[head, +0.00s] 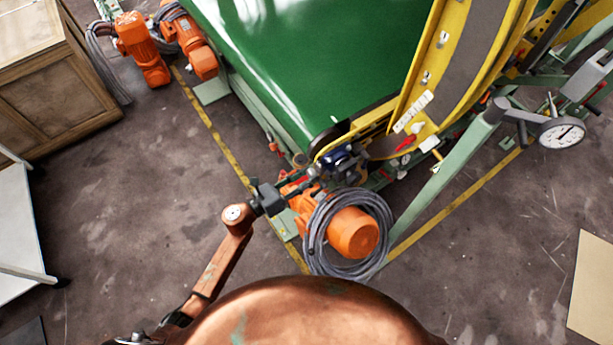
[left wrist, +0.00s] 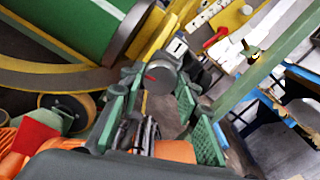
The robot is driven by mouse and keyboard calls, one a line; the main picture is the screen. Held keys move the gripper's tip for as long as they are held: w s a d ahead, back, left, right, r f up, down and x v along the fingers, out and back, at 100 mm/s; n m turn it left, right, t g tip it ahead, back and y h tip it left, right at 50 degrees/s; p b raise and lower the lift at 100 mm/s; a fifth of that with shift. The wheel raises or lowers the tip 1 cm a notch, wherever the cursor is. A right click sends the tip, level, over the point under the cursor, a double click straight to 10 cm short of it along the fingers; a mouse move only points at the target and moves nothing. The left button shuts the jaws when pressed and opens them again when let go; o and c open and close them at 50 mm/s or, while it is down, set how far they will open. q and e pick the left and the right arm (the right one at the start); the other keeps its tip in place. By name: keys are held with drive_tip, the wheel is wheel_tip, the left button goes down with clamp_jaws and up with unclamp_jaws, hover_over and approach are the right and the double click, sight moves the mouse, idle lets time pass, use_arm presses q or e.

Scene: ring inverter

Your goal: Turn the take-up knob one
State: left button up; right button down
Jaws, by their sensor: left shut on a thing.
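The take-up knob marked 1 shows in the left wrist view as a grey round knob (left wrist: 160,78) with a red mark on its face. A small white label (left wrist: 177,45) with a "1" sits just behind it. My left gripper (head: 310,174) reaches the machine's corner, beside the dark blue part under the yellow guard. In the left wrist view its green-padded fingers (left wrist: 157,88) stand on either side of the knob and are shut on it. In the head view the knob is too small and covered to make out. My right gripper is in neither view.
An orange motor (head: 353,233) with coiled grey cable lies just below the gripper. A green belt (head: 300,60) and yellow curved guard (head: 410,85) rise behind.

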use_arm(q)
drive_tip(key=n+p, duration=0.1)
drive_tip(key=n, duration=0.2)
drive_tip(key=shift+r+n, duration=0.1)
drive_tip(key=shift+n, duration=0.2)
drive_tip(key=shift+n+p, duration=0.65)
drive_tip(key=shift+n, duration=0.35)
drive_tip(key=n+p, duration=0.3)
drive_tip(key=n, duration=0.3)
drive_tip(key=n+p, duration=0.2)
drive_tip(key=n, duration=0.3)
drive_tip(key=shift+n+p, duration=0.3)
drive_tip(key=shift+p, duration=0.05)
drive_tip(key=n+p, duration=0.1)
drive_tip(key=n, duration=0.2)
drive_tip(key=shift+n, duration=0.4)
drive_tip(key=n+p, duration=0.2)
drive_tip(key=n, duration=0.2)
drive_tip(key=n+p, duration=0.1)
drive_tip(key=n, duration=0.3)
drive_tip(key=shift+n+p, duration=0.35)
drive_tip(key=shift+n, duration=1.65)
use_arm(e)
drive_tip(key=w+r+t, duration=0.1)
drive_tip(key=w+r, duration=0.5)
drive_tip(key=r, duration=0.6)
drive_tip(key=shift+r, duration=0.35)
use_arm(q)
drive_tip(key=shift+f, duration=0.2)
